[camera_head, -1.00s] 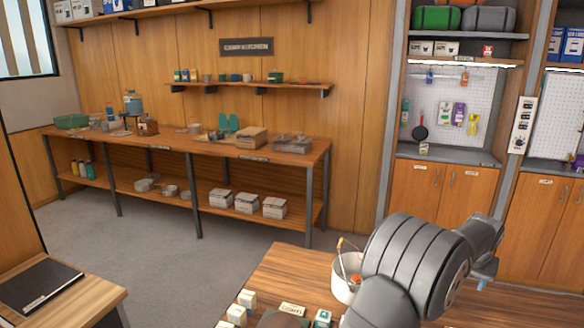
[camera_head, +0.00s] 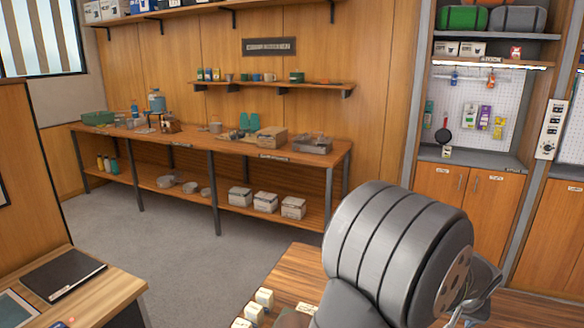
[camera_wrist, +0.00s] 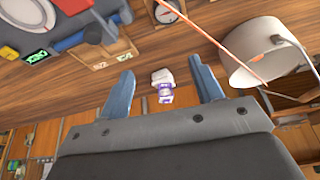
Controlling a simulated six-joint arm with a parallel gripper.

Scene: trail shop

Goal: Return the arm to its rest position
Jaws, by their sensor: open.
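My arm fills the lower right of the head view, with its big grey ribbed joint bent over the wooden counter (camera_head: 290,262). My gripper (camera_wrist: 161,66) shows in the wrist view as two blue fingers spread wide apart. They are open, with nothing gripped. A small white item with a purple label (camera_wrist: 163,86) appears between the fingers in the picture, on the wooden surface and apart from them. In the head view the gripper is mostly hidden behind the arm.
A wooden tray (camera_wrist: 110,52) and a round dial (camera_wrist: 167,11) lie beyond. Small boxes (camera_head: 264,297) sit on the counter beside my arm. A workbench (camera_head: 212,145) stands behind.

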